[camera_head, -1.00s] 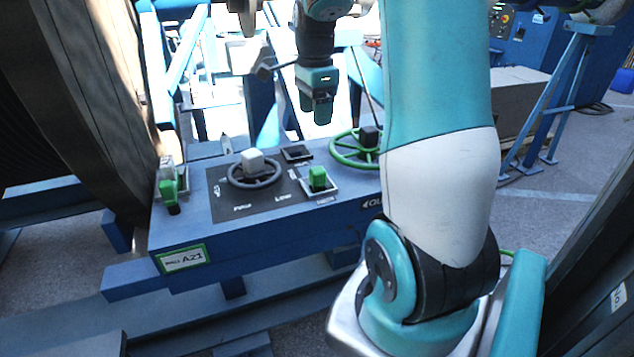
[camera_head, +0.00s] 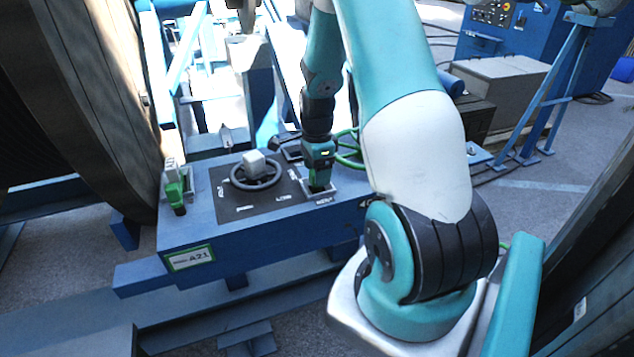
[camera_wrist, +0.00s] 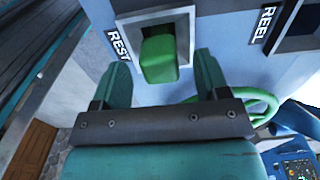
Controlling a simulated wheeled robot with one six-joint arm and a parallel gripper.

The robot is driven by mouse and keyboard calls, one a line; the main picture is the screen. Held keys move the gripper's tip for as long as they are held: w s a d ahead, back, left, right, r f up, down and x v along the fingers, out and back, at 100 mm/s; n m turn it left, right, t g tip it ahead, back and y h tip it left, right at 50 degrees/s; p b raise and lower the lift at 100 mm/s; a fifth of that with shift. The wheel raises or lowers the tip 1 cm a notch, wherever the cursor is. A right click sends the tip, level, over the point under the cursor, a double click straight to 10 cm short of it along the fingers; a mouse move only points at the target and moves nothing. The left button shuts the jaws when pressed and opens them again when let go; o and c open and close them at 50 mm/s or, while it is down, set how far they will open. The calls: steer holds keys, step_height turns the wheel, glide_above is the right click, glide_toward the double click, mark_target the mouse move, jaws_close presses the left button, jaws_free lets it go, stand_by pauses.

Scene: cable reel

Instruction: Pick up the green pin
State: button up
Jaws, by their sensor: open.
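The green pin (camera_wrist: 159,58) stands in a pale square-framed socket (camera_wrist: 127,28) marked REST, seen in the wrist view. My gripper (camera_wrist: 160,68) is open, with one finger on each side of the pin's green head. In the head view my gripper (camera_head: 319,184) points down over this socket on the blue console (camera_head: 225,237) and hides most of the pin.
A dark socket (camera_wrist: 301,27) marked REEL lies beside the pin. A grey handwheel (camera_head: 257,181) with a white block stands left of my gripper, and a green handwheel (camera_head: 349,150) behind it on the right. Another green part (camera_head: 175,194) sits at the console's left end.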

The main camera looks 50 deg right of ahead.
steer(key=shift+f, duration=1.25)
jaws_close()
steer(key=shift+r, duration=0.2)
step_height(320, 180, up, 31)
steer(key=p, duration=0.5)
stand_by(0.5)
steer(key=shift+f, duration=0.15)
